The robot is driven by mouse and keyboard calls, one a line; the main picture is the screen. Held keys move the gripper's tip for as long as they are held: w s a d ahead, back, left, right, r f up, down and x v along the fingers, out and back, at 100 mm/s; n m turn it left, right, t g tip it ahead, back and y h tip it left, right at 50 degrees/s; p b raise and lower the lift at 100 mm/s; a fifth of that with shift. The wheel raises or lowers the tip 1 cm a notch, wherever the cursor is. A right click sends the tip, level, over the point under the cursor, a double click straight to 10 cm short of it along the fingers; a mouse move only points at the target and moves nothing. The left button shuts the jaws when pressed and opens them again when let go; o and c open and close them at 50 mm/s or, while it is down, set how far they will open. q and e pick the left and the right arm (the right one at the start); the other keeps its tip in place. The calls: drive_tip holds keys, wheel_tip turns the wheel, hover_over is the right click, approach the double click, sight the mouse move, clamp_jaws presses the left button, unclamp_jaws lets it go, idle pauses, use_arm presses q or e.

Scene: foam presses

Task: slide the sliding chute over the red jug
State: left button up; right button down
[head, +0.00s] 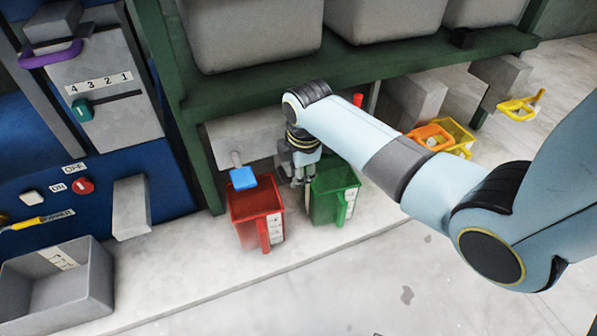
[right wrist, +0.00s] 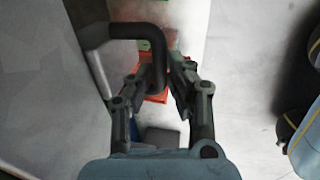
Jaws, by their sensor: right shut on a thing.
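The red jug (head: 250,203) stands on the pale floor below the front of the green frame, its open top facing up. A light grey block (head: 245,138), which looks like the sliding chute, sits under the shelf above and behind it. My right gripper (head: 299,178) is beside this block, above the gap between the red and green jugs. In the right wrist view, my right gripper (right wrist: 163,82) is shut on a dark bent handle (right wrist: 140,30). Red jug parts (right wrist: 156,96) show below the fingers. My left gripper is not in view.
A green jug (head: 328,200) stands close right of the red one. A blue paddle (head: 243,178) on a grey stem hangs over the red jug's rim. A control panel (head: 90,180) and grey bin (head: 75,290) are at left. Floor in front is clear.

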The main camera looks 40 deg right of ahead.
drive_tip(key=shift+a, duration=0.15)
use_arm(q)
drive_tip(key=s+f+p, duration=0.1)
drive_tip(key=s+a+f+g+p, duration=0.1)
drive_tip(key=p, duration=0.1)
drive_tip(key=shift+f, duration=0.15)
use_arm(e)
drive_tip(key=w+a, duration=0.1)
drive_tip(key=a, duration=0.5)
drive_tip(key=shift+w+a, duration=0.3)
drive_tip(key=c, duration=1.3)
unclamp_jaws()
